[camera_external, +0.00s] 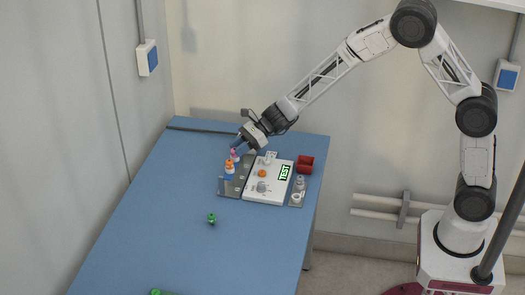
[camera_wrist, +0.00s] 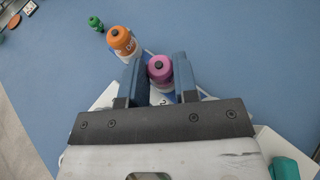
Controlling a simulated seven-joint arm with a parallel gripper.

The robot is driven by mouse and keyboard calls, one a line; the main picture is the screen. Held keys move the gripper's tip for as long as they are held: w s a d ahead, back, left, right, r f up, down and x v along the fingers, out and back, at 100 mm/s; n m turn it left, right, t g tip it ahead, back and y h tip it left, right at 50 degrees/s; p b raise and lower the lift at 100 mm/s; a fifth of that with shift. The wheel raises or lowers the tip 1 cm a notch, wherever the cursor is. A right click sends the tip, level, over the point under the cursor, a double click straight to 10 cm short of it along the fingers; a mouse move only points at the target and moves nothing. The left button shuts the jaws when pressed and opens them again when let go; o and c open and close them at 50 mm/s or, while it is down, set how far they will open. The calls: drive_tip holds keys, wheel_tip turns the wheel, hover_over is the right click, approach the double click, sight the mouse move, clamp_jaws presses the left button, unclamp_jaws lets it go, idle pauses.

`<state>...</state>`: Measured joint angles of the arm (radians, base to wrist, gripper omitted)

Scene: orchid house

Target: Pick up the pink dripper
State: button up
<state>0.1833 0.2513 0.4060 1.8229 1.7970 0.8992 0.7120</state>
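The pink dripper (camera_wrist: 160,70) is a small bottle with a pink top and a dark tip. In the wrist view it stands between the two blue fingers of my gripper (camera_wrist: 158,78). The fingers are apart, with the dripper close to both; a narrow gap seems to show on the left. In the external view the pink dripper (camera_external: 234,155) is at the back of the grey plate, just under my gripper (camera_external: 238,143). An orange-topped dripper (camera_external: 229,166) stands just in front of it, and also shows in the wrist view (camera_wrist: 121,40).
A green dripper (camera_external: 211,218) stands alone on the blue table (camera_external: 165,225). A white device marked TEST (camera_external: 263,196) sits right of the grey plate (camera_external: 231,190). A red container (camera_external: 305,164) is at the table's right edge. The table's left and front are mostly clear.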

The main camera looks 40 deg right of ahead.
drive_tip(key=c, duration=0.3)
drive_tip(key=shift+r, duration=0.1)
drive_tip(key=shift+r, duration=0.65)
drive_tip(key=s+r, duration=0.1)
drive_tip(key=s, duration=0.7)
drive_tip(key=s+r, duration=0.2)
drive_tip(key=s, duration=0.6)
drive_tip(key=shift+a+r, duration=0.2)
drive_tip(key=shift+r, duration=0.1)
